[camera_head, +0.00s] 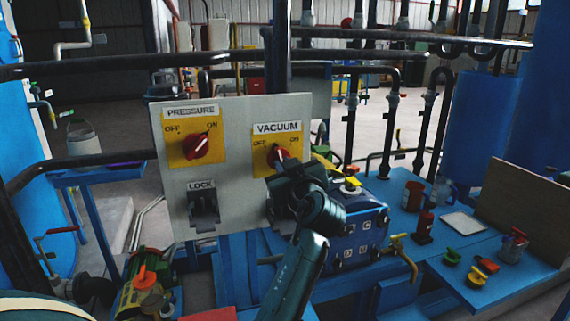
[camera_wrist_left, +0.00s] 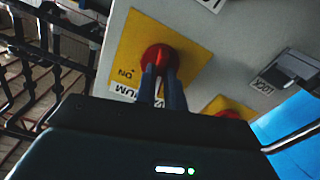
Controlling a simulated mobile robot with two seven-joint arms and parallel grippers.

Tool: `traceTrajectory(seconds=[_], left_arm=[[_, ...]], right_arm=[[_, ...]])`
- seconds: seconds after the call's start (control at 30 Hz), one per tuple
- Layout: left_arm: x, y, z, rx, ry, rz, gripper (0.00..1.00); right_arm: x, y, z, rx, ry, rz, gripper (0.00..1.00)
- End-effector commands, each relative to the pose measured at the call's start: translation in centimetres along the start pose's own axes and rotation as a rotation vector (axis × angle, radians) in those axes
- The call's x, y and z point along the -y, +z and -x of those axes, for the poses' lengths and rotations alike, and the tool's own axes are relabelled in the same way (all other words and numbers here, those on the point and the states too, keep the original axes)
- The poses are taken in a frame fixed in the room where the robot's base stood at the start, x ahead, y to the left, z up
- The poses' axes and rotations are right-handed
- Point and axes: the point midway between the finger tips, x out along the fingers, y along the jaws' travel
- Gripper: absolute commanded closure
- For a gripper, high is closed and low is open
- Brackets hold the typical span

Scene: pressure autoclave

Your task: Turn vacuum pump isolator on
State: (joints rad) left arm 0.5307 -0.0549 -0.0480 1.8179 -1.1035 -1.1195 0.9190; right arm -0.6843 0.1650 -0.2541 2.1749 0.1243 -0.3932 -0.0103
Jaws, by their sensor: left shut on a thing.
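The vacuum isolator is a red rotary knob (camera_wrist_left: 158,55) on a yellow plate (camera_head: 290,140) under the word VACUUM, with OFF at the left and ON at the right in the head view. My left gripper (camera_wrist_left: 162,80) is shut on this knob, one finger on each side of its grip. My right gripper is in neither view.
The grey panel (camera_head: 237,135) also carries the red PRESSURE knob (camera_head: 195,146) and a LOCK switch (camera_head: 204,208). A blue bench (camera_head: 405,225) with several small items stands at the right.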

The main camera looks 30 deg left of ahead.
Motion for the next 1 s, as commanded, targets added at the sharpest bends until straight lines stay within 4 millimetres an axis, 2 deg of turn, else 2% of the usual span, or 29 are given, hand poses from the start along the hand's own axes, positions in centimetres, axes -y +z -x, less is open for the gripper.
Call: traceTrajectory(seconds=[0.6, 1.0], left_arm=[[0.0, -0.2, 0.0, 0.002, 0.000, -0.588, 1.00], [0.0, -0.2, 0.0, 0.001, 0.000, -0.901, 1.00]], right_arm=[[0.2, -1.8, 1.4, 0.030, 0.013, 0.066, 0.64], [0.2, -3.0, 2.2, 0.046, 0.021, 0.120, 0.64]])
